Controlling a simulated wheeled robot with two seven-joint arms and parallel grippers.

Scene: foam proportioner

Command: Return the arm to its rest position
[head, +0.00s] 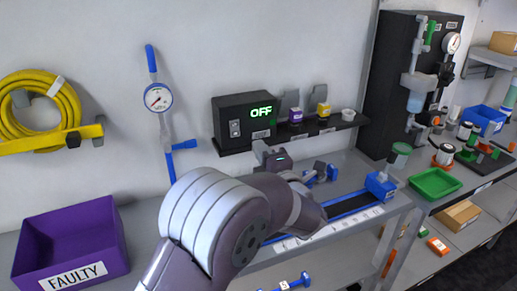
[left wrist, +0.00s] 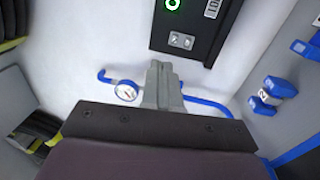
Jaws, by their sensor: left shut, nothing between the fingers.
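My left arm (head: 215,215) comes in from the bottom left of the head view and reaches over the workbench. My left gripper (head: 259,148) points at the wall, just below the black box reading OFF (head: 246,115). In the left wrist view its grey fingers (left wrist: 160,68) are together and empty. They show in front of the wall, beside the round gauge (left wrist: 126,90) with its blue hose, which appears beyond them. The arm hides part of the bench. My right gripper is not in view.
A purple FAULTY bin (head: 72,245) stands at the left under a coiled yellow hose (head: 40,110). A blue rail (head: 350,205) with blue blocks lies close to the arm. A shelf (head: 335,124) holds small purple and yellow items. A green tray (head: 435,184) sits at the right.

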